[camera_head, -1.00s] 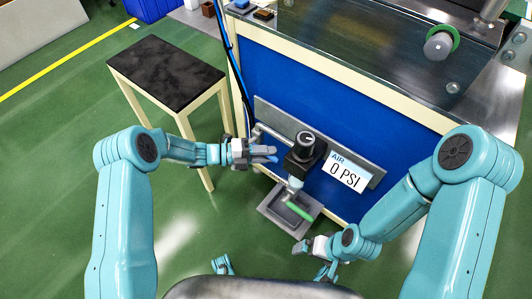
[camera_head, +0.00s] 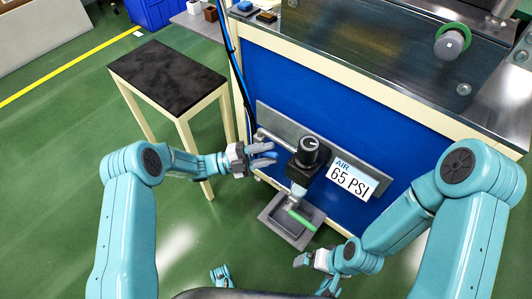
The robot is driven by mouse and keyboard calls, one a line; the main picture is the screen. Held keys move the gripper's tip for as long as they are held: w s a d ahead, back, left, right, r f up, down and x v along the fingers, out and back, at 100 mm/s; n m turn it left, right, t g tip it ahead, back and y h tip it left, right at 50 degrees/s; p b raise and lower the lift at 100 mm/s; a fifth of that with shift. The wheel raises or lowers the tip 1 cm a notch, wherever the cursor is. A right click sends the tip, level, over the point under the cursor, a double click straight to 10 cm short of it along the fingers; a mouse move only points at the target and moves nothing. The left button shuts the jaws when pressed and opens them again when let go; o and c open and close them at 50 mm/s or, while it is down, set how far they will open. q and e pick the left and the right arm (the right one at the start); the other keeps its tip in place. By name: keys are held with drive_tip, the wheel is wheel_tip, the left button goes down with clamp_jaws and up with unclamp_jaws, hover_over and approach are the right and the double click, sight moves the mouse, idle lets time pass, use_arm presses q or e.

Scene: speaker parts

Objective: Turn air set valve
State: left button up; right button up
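The air set valve is a black regulator with a round knob (camera_head: 309,147), mounted on a grey plate (camera_head: 279,122) on the blue bench front. A white sign (camera_head: 352,178) to its right reads "AIR 65 PSI".
A small table with a dark top (camera_head: 166,74) stands at left. A grey tray (camera_head: 276,226) sits under the valve. A blue hose (camera_head: 230,55) runs down the bench's left corner. Green floor is open at left. The metal bench top (camera_head: 360,50) is above.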

use_arm(q)
drive_tip(key=shift+w+r, duration=0.2)
drive_tip(key=shift+r, duration=0.05)
